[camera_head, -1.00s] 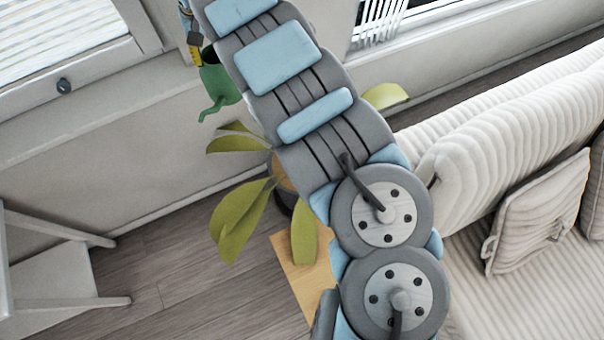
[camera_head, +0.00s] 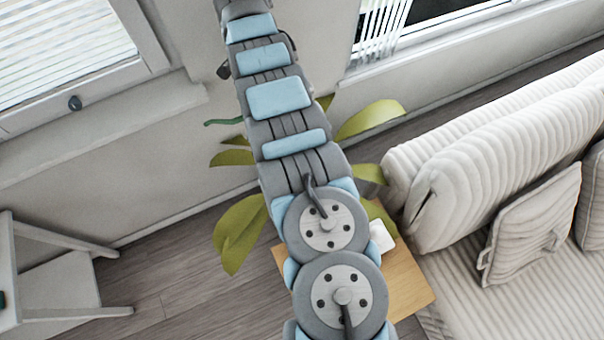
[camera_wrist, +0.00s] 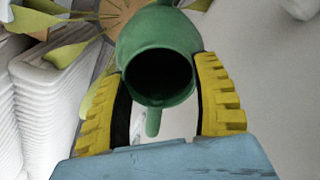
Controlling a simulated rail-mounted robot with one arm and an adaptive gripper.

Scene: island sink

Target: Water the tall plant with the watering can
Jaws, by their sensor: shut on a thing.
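The tall plant has broad yellow-green leaves (camera_head: 240,232) spreading on both sides of my arm in the head view. Its leaves (camera_wrist: 62,52) also show at the upper left of the wrist view, beside a brown round surface (camera_wrist: 112,14). The green watering can (camera_wrist: 155,45) is between the yellow fingers of my gripper (camera_wrist: 157,75), which is shut on it. Its dark round opening faces the wrist camera. In the head view only a thin green spout (camera_head: 222,122) shows left of my arm, above the leaves; my arm hides the gripper and the can's body.
A wooden stand (camera_head: 408,288) with a white item (camera_head: 381,237) is beside the plant. A striped cream sofa (camera_head: 500,150) fills the right. A white shelf frame (camera_head: 60,275) stands at the lower left. The wall and window (camera_head: 70,60) are behind. Floor is free at left.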

